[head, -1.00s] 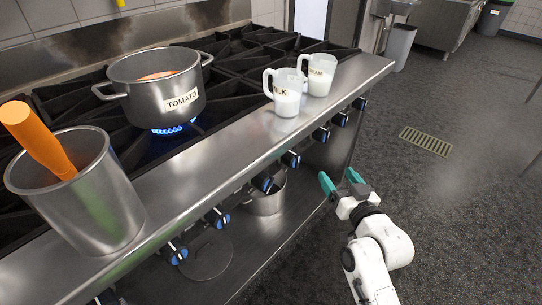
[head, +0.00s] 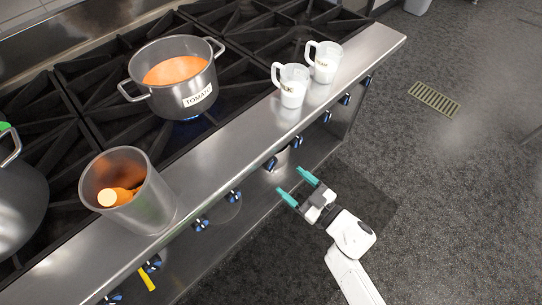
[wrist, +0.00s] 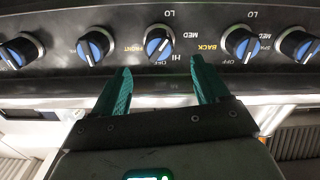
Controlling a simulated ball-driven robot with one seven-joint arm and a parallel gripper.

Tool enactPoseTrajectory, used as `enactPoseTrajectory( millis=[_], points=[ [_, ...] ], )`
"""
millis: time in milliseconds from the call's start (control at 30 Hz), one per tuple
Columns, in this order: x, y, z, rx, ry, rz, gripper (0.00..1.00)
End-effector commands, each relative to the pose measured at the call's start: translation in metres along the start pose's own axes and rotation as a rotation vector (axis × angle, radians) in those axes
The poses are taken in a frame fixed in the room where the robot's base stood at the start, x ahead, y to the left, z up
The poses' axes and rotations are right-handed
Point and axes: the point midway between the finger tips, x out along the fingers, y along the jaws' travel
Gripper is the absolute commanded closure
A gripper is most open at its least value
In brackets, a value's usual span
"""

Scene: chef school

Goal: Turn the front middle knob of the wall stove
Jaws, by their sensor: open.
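The wall stove (head: 190,187) has a row of black knobs with blue and silver faces along its front. In the wrist view a knob (wrist: 158,42) is centred just beyond my fingertips. A FRONT label is to its left and a BACK label to its right, both upside down. In the head view a knob (head: 271,163) lies roughly ahead of my gripper (head: 290,181). My gripper (wrist: 160,72) is open with teal fingers apart and nothing between them. The fingers look short of the knob; contact is not visible.
Neighbouring knobs (wrist: 92,46) and (wrist: 240,42) sit close on either side. The dark floor to the right is clear around a drain (head: 434,98).

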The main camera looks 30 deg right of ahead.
Motion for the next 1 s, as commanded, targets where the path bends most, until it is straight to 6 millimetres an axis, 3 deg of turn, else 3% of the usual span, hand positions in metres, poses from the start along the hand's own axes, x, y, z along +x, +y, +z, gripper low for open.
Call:
enactPoseTrajectory(
  millis=[300, 500, 700, 1000],
  points=[
    [0.058, 0.002, -0.001, -0.003, 0.004, 0.002, 0.26],
    [0.085, 0.002, -0.001, -0.002, 0.003, 0.003, 0.26],
    [0.096, 0.002, -0.001, -0.002, 0.001, 0.004, 0.26],
    [0.097, 0.002, -0.001, -0.002, 0.001, 0.004, 0.29]
  ],
)
